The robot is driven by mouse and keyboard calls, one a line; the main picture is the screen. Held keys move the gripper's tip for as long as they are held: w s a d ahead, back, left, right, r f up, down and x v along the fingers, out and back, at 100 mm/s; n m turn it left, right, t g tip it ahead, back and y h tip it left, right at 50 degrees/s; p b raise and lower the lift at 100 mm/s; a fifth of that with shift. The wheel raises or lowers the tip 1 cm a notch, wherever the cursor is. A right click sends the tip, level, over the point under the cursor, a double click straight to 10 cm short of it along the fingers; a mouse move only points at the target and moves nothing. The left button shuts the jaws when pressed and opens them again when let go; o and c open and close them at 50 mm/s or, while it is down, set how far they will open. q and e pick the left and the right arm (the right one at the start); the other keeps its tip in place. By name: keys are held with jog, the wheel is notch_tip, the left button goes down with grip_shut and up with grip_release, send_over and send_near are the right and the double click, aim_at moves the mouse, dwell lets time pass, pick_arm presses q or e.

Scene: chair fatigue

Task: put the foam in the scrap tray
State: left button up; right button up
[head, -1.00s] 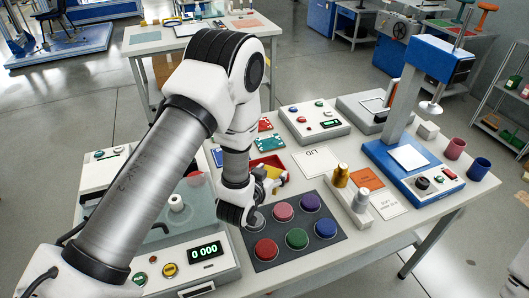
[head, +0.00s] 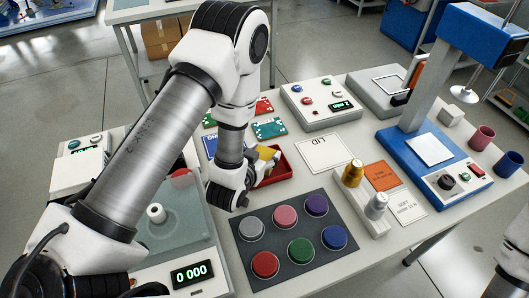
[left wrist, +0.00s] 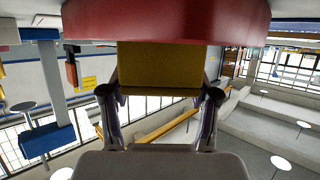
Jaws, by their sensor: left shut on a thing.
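The foam is a small yellow block (head: 268,153). It also shows between my fingers in the left wrist view (left wrist: 158,68). My left gripper (head: 262,168) is shut on it. A red tray (head: 285,174) lies beside and partly behind the gripper; in the left wrist view its red wall (left wrist: 165,22) fills the top, close to the foam. The foam is at the tray in the head view, but I cannot tell whether it is inside or above it. The arm and wrist hide part of the tray. My right gripper is out of view.
A dark mat (head: 245,262) with several coloured round pads lies in front of the tray. A scale-like device (head: 175,235) stands left, and a button box (head: 315,105) behind. A white card (head: 324,152) and a blue press (head: 440,165) are to the right.

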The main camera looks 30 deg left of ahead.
pick_arm(q)
jog(key=shift+s+f, duration=0.15)
jog(key=shift+s, duration=0.05)
jog(key=shift+w+d+f+b, duration=0.1)
jog(key=shift+f+b, duration=0.25)
jog(key=o, duration=1.4)
jog(key=shift+o, duration=0.2)
